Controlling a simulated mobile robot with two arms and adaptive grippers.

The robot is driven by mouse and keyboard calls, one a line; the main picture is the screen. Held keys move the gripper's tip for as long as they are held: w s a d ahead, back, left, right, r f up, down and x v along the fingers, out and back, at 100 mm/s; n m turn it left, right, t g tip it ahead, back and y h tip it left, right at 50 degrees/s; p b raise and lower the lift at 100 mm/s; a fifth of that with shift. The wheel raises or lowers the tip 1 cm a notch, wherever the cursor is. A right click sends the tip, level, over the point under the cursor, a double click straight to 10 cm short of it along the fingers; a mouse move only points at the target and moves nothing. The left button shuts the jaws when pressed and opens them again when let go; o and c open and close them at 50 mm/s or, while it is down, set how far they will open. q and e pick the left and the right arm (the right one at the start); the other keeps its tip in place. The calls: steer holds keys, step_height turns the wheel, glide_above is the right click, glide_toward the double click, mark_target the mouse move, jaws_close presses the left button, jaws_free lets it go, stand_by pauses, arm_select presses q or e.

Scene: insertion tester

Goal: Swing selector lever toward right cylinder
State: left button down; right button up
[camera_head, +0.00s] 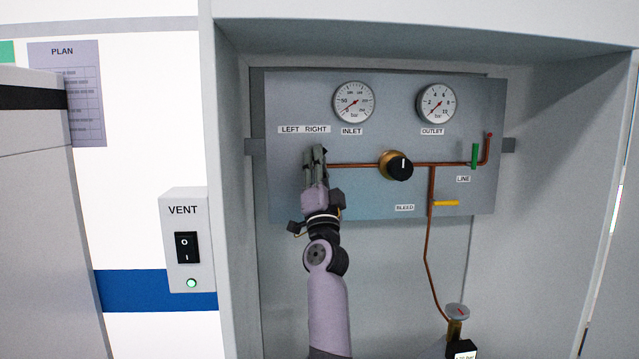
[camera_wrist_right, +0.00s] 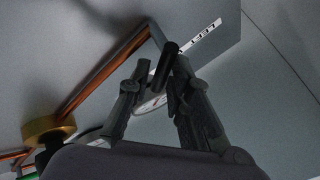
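The selector lever's black handle (camera_wrist_right: 164,66) shows in the right wrist view between the fingertips of my right gripper (camera_wrist_right: 161,64). It lies nearer the right-hand finger, with a gap to the left-hand finger; I cannot tell whether it touches either. In the head view my right gripper (camera_head: 315,155) is at the panel just below the LEFT RIGHT label (camera_head: 303,129) and hides most of the lever. The fingers are apart, around the handle. My left gripper is not in view.
The grey panel (camera_head: 375,200) carries an inlet gauge (camera_head: 354,102), an outlet gauge (camera_head: 436,104), a black-and-brass regulator knob (camera_head: 398,167), a green line handle (camera_head: 474,155) and a yellow bleed handle (camera_head: 446,203). Cabinet walls flank it. A vent switch box (camera_head: 186,240) stands left.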

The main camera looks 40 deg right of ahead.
steer(key=v, duration=1.1)
steer(key=shift+f, duration=0.1)
